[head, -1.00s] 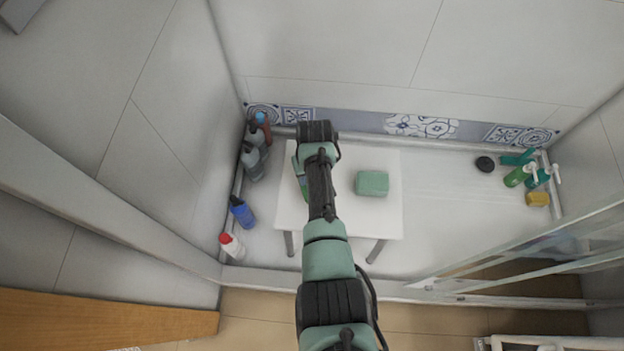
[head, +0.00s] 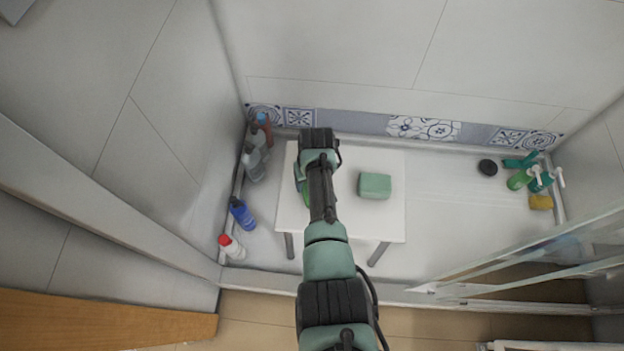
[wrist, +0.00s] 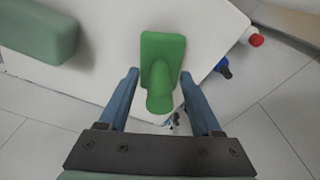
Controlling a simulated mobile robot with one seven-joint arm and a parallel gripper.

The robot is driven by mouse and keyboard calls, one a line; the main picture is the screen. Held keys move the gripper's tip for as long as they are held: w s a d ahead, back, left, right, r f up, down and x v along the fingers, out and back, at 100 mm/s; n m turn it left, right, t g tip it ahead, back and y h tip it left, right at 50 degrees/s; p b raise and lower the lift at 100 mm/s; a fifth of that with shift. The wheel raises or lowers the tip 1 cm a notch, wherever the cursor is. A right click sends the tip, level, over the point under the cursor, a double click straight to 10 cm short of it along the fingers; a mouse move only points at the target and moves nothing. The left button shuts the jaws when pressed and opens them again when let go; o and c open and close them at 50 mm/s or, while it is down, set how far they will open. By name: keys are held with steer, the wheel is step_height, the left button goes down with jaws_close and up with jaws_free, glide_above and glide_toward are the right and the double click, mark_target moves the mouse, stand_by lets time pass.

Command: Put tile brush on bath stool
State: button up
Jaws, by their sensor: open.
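The green tile brush (wrist: 162,60) rests on the white bath stool (wrist: 110,25) near its edge, its handle pointing up toward the wrist camera. My gripper (wrist: 159,75) is open. Its two blue fingers are on either side of the brush handle, with a visible gap on both sides. In the head view my arm covers most of the brush, and only a green sliver of the brush (head: 306,197) shows beside it. The stool (head: 370,220) stands in the shower area, and my fingertips are hidden there.
A green block (head: 374,186) lies on the stool right of my arm. Several bottles, including a blue one (head: 242,213) and a red-capped one (head: 231,247), line the left wall. Green bottles (head: 520,179) and a yellow sponge (head: 540,202) are at the right. A glass panel (head: 520,262) is at lower right.

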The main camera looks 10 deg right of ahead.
steer(key=r+p, duration=0.1)
steer(key=r, duration=0.3)
steer(key=s+r+p, duration=0.1)
steer(key=r+p, duration=0.1)
steer(key=r, duration=0.2)
steer(key=r+p, duration=0.2)
steer(key=r, duration=0.2)
steer(key=shift+s+r, duration=0.15)
steer(key=shift+s, duration=0.1)
steer(key=w+a+r+t, duration=0.1)
steer(key=w+r+t, duration=0.35)
steer(key=r, duration=0.75)
steer(key=w+a+r+t+h, duration=0.1)
steer(key=w+r+t, duration=0.35)
steer(key=r, duration=0.75)
steer(key=w+a+r+t, duration=0.2)
steer(key=w+r+t, duration=0.25)
steer(key=r, duration=0.75)
steer(key=s+a+r+t, duration=0.1)
steer(key=s+r+t, duration=0.15)
steer(key=r, duration=0.65)
steer(key=s+a+r+t, duration=0.2)
steer(key=r+t, duration=0.1)
steer(key=r, duration=0.6)
steer(key=s+a+r+t+y, duration=0.1)
steer(key=s+r+t, duration=0.6)
steer(key=s+r, duration=1)
steer(key=shift+a+m, duration=0.3)
steer(key=shift+a, duration=0.3)
